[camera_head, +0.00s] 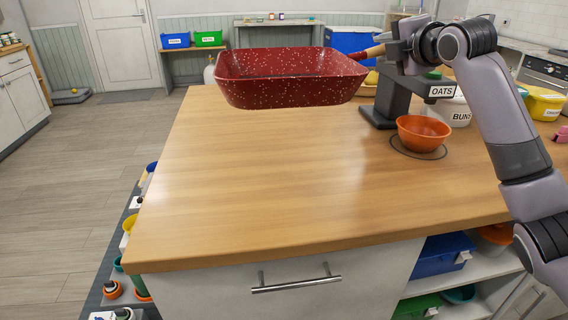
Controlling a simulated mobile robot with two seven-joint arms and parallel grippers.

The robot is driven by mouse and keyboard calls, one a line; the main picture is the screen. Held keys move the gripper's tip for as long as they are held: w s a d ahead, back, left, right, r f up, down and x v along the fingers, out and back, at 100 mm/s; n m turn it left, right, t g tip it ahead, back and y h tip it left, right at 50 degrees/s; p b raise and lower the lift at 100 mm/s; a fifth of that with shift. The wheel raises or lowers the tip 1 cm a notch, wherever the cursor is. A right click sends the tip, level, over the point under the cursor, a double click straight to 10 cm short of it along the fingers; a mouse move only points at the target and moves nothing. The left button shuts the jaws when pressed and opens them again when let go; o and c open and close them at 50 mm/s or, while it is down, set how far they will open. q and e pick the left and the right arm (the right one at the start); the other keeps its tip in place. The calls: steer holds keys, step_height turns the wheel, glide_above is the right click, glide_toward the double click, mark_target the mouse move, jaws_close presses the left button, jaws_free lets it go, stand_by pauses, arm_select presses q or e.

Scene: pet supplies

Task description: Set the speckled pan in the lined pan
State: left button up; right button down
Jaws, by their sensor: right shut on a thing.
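The speckled pan (290,90) is deep red with white specks and roughly rectangular. It is in the air above the far left part of the wooden counter. My right gripper (385,46) is shut on the pan's handle (372,52), at the pan's right end. The pan looks about level, its opening up. I cannot make out a lined pan in this view. My left gripper is not in view.
A white BUNS bowl (456,112) and a yellow tub (541,104) stand to the right. The wooden counter (280,185) is clear in front and middle.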

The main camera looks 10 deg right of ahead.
steer(key=shift+f+b, duration=0.9)
steer(key=shift+f, duration=8.9)
steer(key=c, duration=1.1)
jaws_free()
steer(key=shift+f, duration=0.25)
steer(key=shift+o, duration=1.3)
steer(key=shift+r, duration=0.2)
steer(key=v, duration=1.2)
